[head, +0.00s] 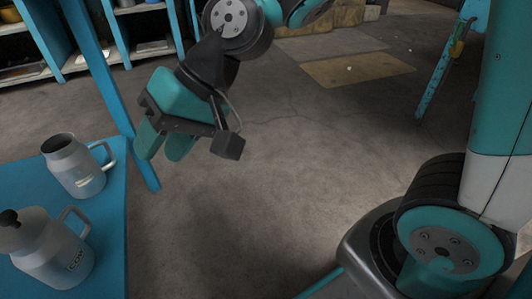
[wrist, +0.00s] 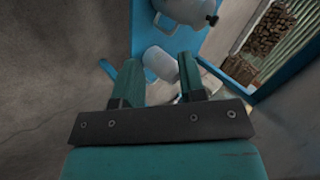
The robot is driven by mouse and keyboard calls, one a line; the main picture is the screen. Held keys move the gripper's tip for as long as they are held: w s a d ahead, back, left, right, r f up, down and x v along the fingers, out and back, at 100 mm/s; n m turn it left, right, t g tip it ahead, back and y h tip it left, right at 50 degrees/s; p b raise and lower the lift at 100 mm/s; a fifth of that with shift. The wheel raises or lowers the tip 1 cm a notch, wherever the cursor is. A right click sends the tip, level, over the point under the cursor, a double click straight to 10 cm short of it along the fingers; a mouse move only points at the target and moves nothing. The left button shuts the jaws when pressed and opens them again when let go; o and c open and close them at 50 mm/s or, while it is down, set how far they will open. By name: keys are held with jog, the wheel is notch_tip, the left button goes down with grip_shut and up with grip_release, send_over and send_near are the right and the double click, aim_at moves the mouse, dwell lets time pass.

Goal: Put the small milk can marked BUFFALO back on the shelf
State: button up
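Two grey metal milk cans stand upright on a blue table (head: 112,240) at the left of the head view. The nearer can (head: 48,255) has a dark knob on top and seems to be marked COW. The farther can (head: 78,168) is open-topped, with a pale label too small to read; I cannot tell whether it says BUFFALO. My gripper (head: 164,152) is open and empty, above and to the right of the farther can, apart from it. In the wrist view a pale can (wrist: 160,63) shows beyond the parted fingers, and a larger can (wrist: 187,10) at the top.
Blue shelves (head: 90,40) with bowls and other items stand at the back left. A blue post (head: 100,70) rises close behind the table, left of my gripper. The concrete floor (head: 290,170) in the middle is clear. Flat boards (head: 355,68) lie at the back.

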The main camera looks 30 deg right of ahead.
jog(key=s+d+n+h, duration=0.4)
jog(key=s+d, duration=0.5)
jog(key=d, duration=0.1)
jog(key=shift+s+d+r+n+g, duration=0.2)
jog(key=shift+s+n+g, duration=0.1)
jog(key=shift+s+g, duration=0.1)
